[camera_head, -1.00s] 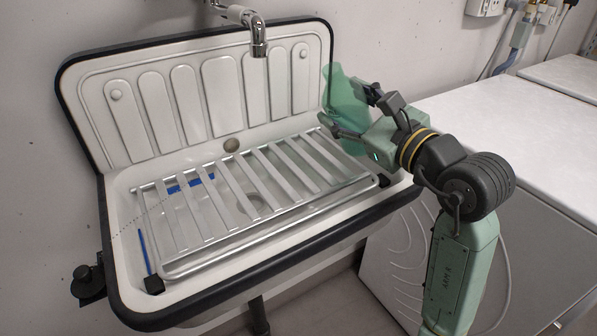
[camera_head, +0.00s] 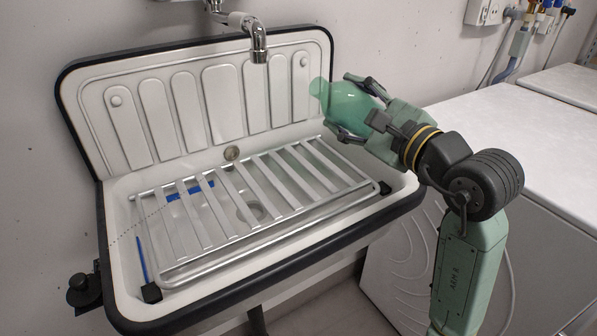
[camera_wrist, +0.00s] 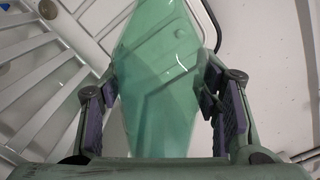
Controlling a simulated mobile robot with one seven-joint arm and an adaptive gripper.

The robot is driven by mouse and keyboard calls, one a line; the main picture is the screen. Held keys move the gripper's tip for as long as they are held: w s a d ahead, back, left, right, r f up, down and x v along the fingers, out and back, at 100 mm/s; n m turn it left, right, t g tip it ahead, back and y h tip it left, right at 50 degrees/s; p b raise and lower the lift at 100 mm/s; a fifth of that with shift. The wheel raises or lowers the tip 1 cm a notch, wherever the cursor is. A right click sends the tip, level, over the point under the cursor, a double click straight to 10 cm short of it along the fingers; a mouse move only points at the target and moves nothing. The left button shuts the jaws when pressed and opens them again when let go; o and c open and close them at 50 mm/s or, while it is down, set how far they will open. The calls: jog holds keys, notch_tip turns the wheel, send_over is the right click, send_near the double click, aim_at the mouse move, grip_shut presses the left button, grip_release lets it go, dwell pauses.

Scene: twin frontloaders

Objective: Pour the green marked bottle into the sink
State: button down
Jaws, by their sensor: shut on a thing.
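The translucent green bottle (camera_head: 348,103) is in my gripper (camera_head: 350,108), above the right end of the sink. My gripper is shut on it, with one finger on each side. The bottle is tilted over, its narrower end toward the upper left. In the wrist view the bottle (camera_wrist: 160,75) fills the middle between the two finger pads; no marking on it can be made out, and no liquid is seen flowing. The white sink (camera_head: 128,185) has a dark rim, a raised ribbed back and a metal slatted rack (camera_head: 215,238) across its basin.
A chrome tap (camera_head: 257,45) hangs over the back of the sink. A blue object (camera_head: 188,190) lies under the rack, and a thin blue strip (camera_head: 142,255) is at the left. White frontloaders (camera_head: 490,125) stand at the right. The space above the rack is clear.

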aim_at(347, 129)
jog(key=shift+w+d+f+n+b, duration=0.1)
jog(key=shift+n+b, duration=0.1)
jog(key=shift+n, duration=0.25)
jog(key=shift+w+d+n+b, duration=0.1)
jog(key=shift+n+b, duration=0.05)
jog(key=shift+n, duration=0.3)
jog(key=shift+d+f+n+b, duration=0.15)
jog(key=shift+f+n+b, duration=0.75)
jog(key=shift+f, duration=0.05)
dwell(0.5)
jog(key=shift+f+n+b, duration=0.25)
jog(key=shift+n+b, duration=0.05)
jog(key=shift+b, duration=0.25)
jog(key=shift+s+a+f+n+b, duration=0.2)
jog(key=shift+f+n+b, duration=0.15)
jog(key=shift+b, duration=0.45)
jog(key=shift+s+a+f+n+b, duration=0.1)
jog(key=shift+a+f+n+b, duration=0.15)
jog(key=shift+b, duration=0.5)
jog(key=shift+a+f+n+b, duration=0.1)
jog(key=shift+f+n+b, duration=0.15)
jog(key=shift+n+b, duration=1.45)
jog(key=shift+s+b, duration=0.1)
jog(key=shift+b, duration=0.85)
jog(key=shift+s+a+r+n+b, duration=0.25)
jog(key=shift+r+n+b, duration=0.35)
jog(key=shift+n, duration=0.35)
jog(key=shift+s+a+r+n+b, duration=0.1)
jog(key=shift+a+r+n+b, duration=0.2)
jog(key=shift+r+n+b, duration=0.45)
